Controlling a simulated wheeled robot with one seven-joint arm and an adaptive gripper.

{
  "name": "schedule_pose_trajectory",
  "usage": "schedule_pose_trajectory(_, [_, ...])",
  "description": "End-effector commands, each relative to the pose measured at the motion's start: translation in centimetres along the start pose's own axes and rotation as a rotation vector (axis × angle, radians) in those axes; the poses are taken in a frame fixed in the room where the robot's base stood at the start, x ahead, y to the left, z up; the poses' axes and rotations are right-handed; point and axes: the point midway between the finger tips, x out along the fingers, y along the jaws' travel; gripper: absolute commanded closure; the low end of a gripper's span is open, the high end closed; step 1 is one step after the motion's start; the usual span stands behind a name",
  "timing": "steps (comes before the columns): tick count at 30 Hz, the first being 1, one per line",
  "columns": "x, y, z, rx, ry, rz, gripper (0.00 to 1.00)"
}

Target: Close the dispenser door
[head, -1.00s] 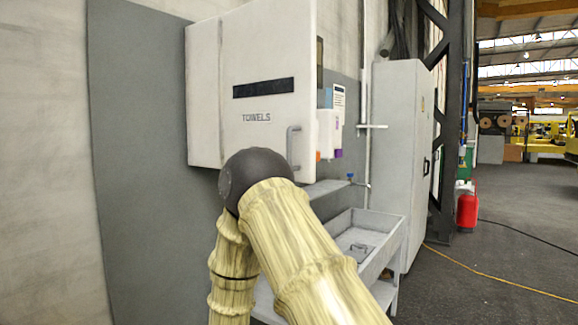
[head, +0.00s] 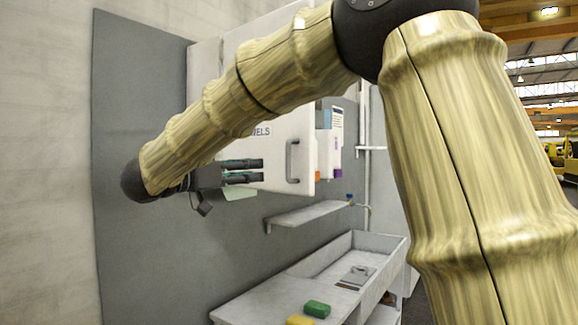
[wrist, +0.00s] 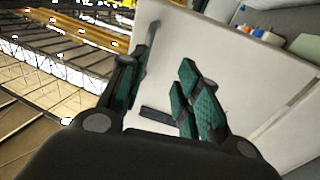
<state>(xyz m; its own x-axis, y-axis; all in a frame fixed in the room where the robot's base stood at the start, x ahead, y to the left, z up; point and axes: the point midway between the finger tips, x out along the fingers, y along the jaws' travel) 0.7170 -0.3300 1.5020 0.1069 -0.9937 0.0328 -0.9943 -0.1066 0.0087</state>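The white towel dispenser (head: 203,75) hangs on the grey wall panel. Its door (head: 304,120), with the partly hidden word "TOWELS", stands out from the wall, seemingly open. A grey bar handle (head: 292,161) is near the door's right edge. My gripper (head: 262,171) is in front of the door's lower part, left of the handle, fingers pointing right. My arm hides the door's upper left.
Below are a small shelf (head: 305,214) and a grey sink bench (head: 260,301) with a green sponge (head: 316,309) and a yellow one (head: 300,321). Small dispensers (head: 330,145) hang just right of the door. Bare wall is on the left.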

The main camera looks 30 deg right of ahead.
Motion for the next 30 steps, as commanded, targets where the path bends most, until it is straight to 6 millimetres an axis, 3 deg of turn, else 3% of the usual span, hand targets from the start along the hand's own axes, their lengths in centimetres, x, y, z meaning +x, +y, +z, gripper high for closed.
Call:
schedule_pose_trajectory(3, [-0.2, 1.4, -1.8, 0.009, -0.025, 0.035, 0.67])
schedule_pose_trajectory(8, [0.3, 2.0, -2.4, 0.009, -0.036, 0.049, 0.67])
schedule_pose_trajectory(24, [8.2, 2.3, -2.2, 0.008, -0.036, 0.047, 0.67])
schedule_pose_trajectory(30, [10.0, 2.3, -2.0, 0.009, -0.034, 0.046, 0.67])
